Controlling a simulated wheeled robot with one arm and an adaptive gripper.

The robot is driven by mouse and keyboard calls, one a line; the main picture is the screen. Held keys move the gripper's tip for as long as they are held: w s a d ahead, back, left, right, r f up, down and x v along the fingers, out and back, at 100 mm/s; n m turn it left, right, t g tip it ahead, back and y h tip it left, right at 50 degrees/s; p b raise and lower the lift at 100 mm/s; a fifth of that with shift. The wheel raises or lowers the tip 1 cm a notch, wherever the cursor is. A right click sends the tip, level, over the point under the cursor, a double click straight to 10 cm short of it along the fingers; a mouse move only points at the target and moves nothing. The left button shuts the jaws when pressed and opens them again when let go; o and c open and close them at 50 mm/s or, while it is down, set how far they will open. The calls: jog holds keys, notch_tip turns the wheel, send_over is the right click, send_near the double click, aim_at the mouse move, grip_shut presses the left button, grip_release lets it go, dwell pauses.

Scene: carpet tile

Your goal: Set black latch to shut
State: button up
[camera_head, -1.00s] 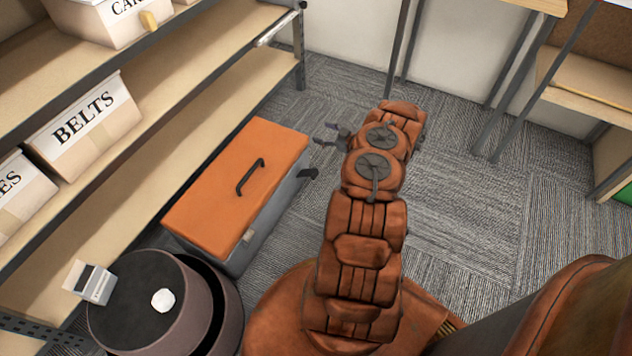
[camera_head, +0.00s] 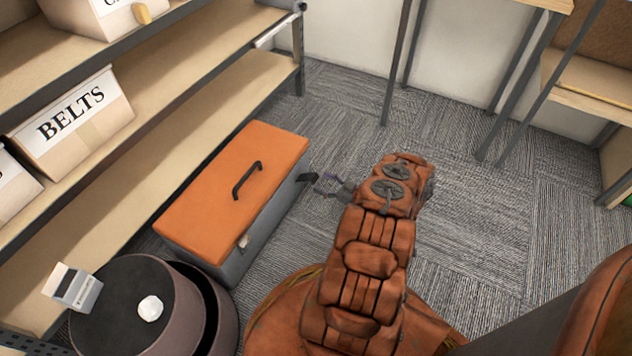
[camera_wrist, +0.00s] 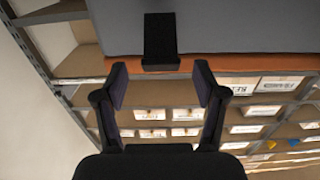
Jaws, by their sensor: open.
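A toolbox with an orange lid (camera_head: 215,190) and grey body (camera_head: 262,232) sits on the carpet; its lid is down. The black latch (camera_head: 307,178) sticks out from the toolbox's right side, just below the lid. In the wrist view the latch (camera_wrist: 159,38) is a dark plate across the grey body and the orange lid edge. My gripper (camera_head: 332,186) is open and empty, just right of the latch and apart from it in the head view. In the wrist view the latch is centred just beyond the gap between my fingertips (camera_wrist: 161,84).
Shelves with labelled bins (camera_head: 75,120) stand along the left. A round dark container (camera_head: 120,310) and a small white box (camera_head: 72,288) are near the toolbox's front. A small pale catch (camera_head: 244,241) is on the toolbox's front side.

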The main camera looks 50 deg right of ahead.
aim_at(316, 179)
jog(key=shift+b+x, duration=0.4)
jog(key=shift+x, duration=1.25)
grip_shut()
